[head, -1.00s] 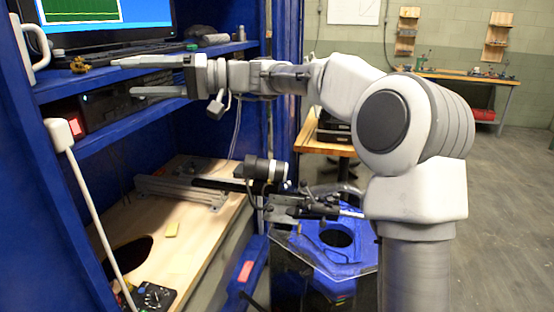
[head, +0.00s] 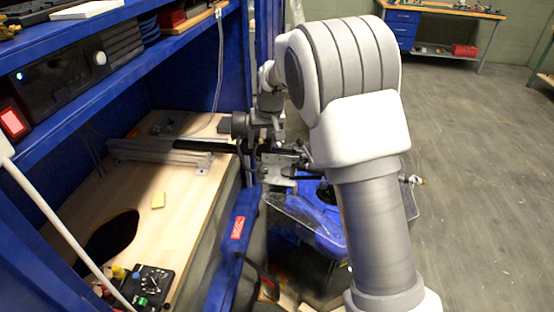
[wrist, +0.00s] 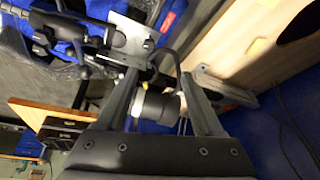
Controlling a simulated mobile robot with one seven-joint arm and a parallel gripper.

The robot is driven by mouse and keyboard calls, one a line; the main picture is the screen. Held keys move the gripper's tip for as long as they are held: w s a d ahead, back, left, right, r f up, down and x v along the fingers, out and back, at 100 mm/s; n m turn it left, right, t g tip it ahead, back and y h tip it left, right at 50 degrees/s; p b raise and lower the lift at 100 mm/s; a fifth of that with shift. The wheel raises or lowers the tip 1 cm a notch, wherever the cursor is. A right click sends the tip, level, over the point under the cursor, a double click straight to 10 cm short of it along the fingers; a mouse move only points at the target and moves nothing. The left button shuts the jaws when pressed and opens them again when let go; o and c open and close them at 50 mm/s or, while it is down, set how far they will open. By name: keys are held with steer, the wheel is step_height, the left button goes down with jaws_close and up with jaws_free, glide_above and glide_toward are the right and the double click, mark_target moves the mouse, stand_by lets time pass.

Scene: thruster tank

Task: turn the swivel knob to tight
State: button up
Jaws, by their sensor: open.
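The swivel mount (head: 278,165) sits at the blue tank edge, with dark clamps, a metal plate and a rod. In the wrist view the mount's dark arm and metal plate (wrist: 130,38) lie beyond the fingertips. A black and white cylinder (wrist: 158,105) on it shows between my fingers. I cannot tell which small part is the swivel knob. My gripper (wrist: 160,74) is open, with its two fingers apart on either side of the cylinder; contact is not clear. In the head view my wrist comes down onto the mount, and the fingers cannot be made out.
A blue tank (head: 310,225) stands below the mount. Floor at right is open.

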steer(key=w+d, duration=0.1)
glide_toward(264, 169)
steer(key=shift+h, duration=0.3)
steer(key=x, duration=0.7)
steer(key=shift+a+f, duration=0.2)
steer(key=shift+f, duration=0.15)
jaws_close()
